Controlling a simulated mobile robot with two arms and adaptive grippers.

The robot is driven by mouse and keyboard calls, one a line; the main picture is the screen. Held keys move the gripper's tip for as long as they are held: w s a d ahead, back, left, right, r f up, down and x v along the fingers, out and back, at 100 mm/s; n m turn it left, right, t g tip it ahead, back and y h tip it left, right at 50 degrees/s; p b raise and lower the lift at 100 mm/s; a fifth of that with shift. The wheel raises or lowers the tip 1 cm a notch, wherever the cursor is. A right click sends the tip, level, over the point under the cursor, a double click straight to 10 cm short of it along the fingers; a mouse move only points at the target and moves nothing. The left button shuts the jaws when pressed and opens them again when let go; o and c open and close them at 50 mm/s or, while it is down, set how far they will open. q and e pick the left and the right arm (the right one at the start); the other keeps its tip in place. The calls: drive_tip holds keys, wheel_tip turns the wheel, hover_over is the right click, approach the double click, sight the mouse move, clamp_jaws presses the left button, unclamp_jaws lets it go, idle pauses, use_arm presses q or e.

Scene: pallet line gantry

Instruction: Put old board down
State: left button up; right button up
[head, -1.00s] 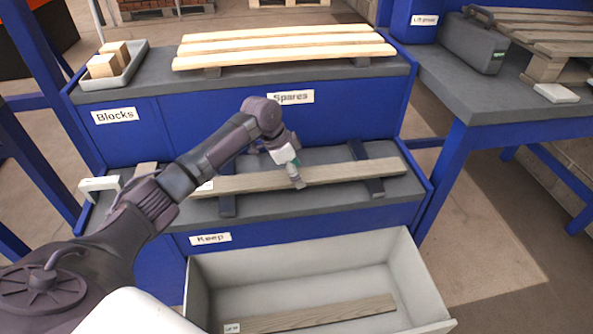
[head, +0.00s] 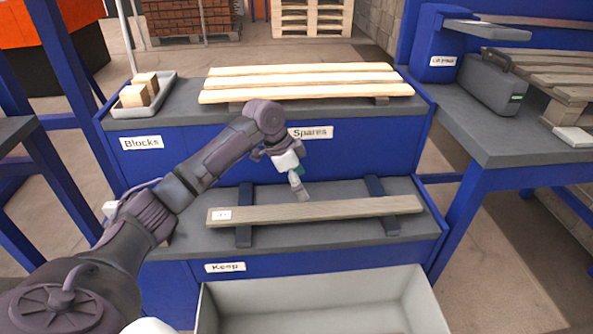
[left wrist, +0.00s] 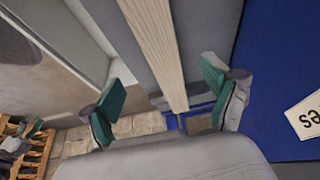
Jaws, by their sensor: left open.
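The old board (head: 350,209), grey-brown with a small white label at its left end, lies flat across two dark blue bars (head: 243,228) on the Keep shelf. My left gripper (head: 300,193) is just above and behind the board's middle in the head view, apart from it as far as I can tell. In the left wrist view a board (left wrist: 157,40) runs lengthwise between the two open green-padded fingers of the left gripper (left wrist: 162,100), with clear gaps on both sides.
The Spares ledge holds pale new boards (head: 300,83), with a tray (head: 165,98) of blocks at left. A light grey bin (head: 325,312) stands below the Keep shelf. A blue bench (head: 490,135) with a grey case (head: 492,85) is at right.

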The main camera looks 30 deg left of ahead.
use_arm(q)
drive_tip(key=s+d+f+n, duration=0.1)
drive_tip(key=s+d+f, duration=1.2)
drive_tip(key=s, duration=0.1)
drive_tip(key=s+n+y, duration=0.3)
drive_tip(key=s+n, duration=0.4)
drive_tip(key=s, duration=1.2)
drive_tip(key=shift+s+a+n+t, duration=0.2)
drive_tip(key=shift+a+n+t, duration=0.1)
drive_tip(key=shift+a+t, duration=0.15)
drive_tip(key=shift+f, duration=0.1)
